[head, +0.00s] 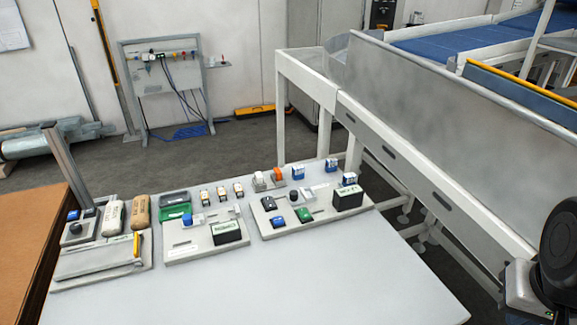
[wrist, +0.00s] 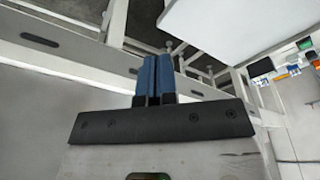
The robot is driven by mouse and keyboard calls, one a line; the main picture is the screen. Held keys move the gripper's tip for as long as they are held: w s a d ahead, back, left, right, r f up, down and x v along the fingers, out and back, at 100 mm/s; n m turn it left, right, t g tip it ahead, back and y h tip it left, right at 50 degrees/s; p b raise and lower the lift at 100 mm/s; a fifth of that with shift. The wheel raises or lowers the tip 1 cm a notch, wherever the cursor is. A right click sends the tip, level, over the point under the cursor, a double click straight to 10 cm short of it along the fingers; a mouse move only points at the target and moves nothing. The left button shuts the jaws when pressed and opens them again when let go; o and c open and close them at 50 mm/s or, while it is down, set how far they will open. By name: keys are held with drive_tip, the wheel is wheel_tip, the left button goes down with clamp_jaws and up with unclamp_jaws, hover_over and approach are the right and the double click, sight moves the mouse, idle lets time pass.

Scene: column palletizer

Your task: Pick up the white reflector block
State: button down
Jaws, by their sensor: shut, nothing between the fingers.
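A small white block (head: 258,179) stands at the back of the table, beside an orange-faced block (head: 277,175). It looks like the white reflector block, but it is too small for me to be sure. My gripper (wrist: 155,62) shows in the wrist view with its two blue fingers together and nothing between them. It is away from the table's objects, over the side of the conveyor frame. In the head view only a dark part of my arm shows at the right edge; the fingers are not visible there.
The table's front is clear. A conveyor frame (head: 400,165) runs along its right side.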

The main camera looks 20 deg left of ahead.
idle(0.4)
drive_tip(key=c, duration=0.9)
unclamp_jaws()
